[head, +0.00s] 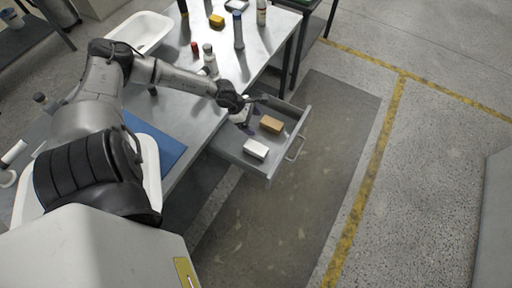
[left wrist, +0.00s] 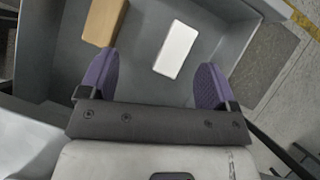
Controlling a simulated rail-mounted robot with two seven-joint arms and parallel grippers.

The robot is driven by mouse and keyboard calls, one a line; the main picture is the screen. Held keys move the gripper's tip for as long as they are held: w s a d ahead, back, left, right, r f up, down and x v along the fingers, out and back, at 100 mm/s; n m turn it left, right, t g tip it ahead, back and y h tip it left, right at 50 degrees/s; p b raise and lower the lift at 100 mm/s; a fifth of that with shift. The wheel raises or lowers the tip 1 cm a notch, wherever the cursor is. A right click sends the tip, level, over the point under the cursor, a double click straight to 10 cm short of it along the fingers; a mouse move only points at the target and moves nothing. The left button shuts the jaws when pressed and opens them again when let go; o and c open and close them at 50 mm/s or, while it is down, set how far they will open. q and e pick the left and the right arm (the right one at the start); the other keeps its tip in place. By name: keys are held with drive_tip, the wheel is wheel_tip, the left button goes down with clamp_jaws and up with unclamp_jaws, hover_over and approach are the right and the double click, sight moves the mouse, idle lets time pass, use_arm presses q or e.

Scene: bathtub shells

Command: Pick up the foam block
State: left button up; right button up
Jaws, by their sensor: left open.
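A tan block (head: 271,124) and a white block (head: 256,149) lie apart in an open drawer (head: 232,149); I cannot tell for sure which is the foam block. My left gripper (head: 247,122) is at the drawer's left side, over it, beside the tan block. In the left wrist view my left gripper (left wrist: 155,77) is open with its purple fingers apart and nothing between them. The white block (left wrist: 176,50) shows ahead, between the finger lines, and the tan block (left wrist: 105,22) lies up and left of it. My right gripper is not in view.
The drawer's front with its handle (head: 296,147) faces right, and its walls surround the blocks. The metal table (head: 185,112) holds several bottles, a white basin (head: 143,30) and a blue mat (head: 158,146). The floor right of the drawer is clear.

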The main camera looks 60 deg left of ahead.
sight(255, 147)
use_arm(q)
drive_tip(key=f+m+g, duration=0.1)
drive_tip(key=f, duration=0.2)
drive_tip(key=s+d+f+m+g+b, duration=0.1)
drive_tip(key=f, duration=0.2)
drive_tip(key=d+f+m, duration=0.1)
drive_tip(key=f, duration=0.2)
drive_tip(key=shift+s+d+f+g+b, duration=0.1)
drive_tip(key=shift+s+d+g+b, duration=0.1)
drive_tip(key=shift+s+g+b, duration=0.2)
drive_tip(key=shift+b+x, duration=0.5)
drive_tip(key=shift+x, duration=1.9)
drive_tip(key=shift+d+f, duration=0.1)
drive_tip(key=shift+f, duration=0.25)
drive_tip(key=shift+w+f, duration=0.1)
drive_tip(key=shift+f, duration=0.1)
